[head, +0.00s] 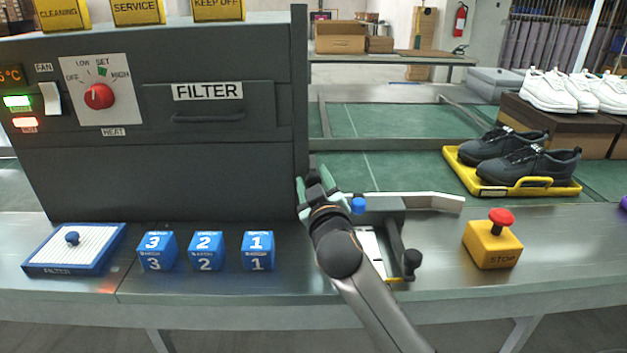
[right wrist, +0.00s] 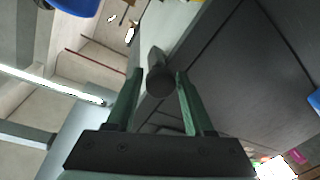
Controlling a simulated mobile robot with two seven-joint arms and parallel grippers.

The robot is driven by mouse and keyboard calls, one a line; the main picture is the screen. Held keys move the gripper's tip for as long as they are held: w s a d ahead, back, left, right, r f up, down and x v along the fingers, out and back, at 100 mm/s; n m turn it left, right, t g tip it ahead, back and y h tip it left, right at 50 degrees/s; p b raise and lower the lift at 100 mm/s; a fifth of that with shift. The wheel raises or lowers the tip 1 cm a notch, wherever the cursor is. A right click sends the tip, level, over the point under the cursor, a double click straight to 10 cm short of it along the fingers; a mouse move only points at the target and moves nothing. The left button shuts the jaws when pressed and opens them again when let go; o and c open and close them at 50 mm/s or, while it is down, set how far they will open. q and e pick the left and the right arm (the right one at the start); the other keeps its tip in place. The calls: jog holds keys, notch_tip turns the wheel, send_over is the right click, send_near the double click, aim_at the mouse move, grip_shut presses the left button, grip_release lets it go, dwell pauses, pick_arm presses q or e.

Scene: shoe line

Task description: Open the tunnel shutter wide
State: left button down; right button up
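The tunnel (head: 150,150) is a dark grey housing at the left of the head view. A tall, dark upright slab (head: 299,100) at its right end, seen nearly edge-on, looks like the shutter; I cannot tell how far it is open. My right gripper (head: 318,183) is at the slab's lower part, partly hidden by its own wrist. In the right wrist view, its two green fingers (right wrist: 158,98) are apart, with a dark rounded handle end (right wrist: 159,78) between their tips. Gaps show on both sides of the handle. My left gripper is not in view.
A filter tray (head: 75,252) and blue numbered cubes (head: 205,251) stand before the tunnel. A pale guide bar (head: 425,198) and a black knob (head: 411,259) are beside my right arm. A STOP button (head: 493,243) and black shoes on a yellow tray (head: 472,184) are farther right.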

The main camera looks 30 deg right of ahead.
grip_shut()
jog(key=shift+f, duration=0.1)
dwell(1.0)
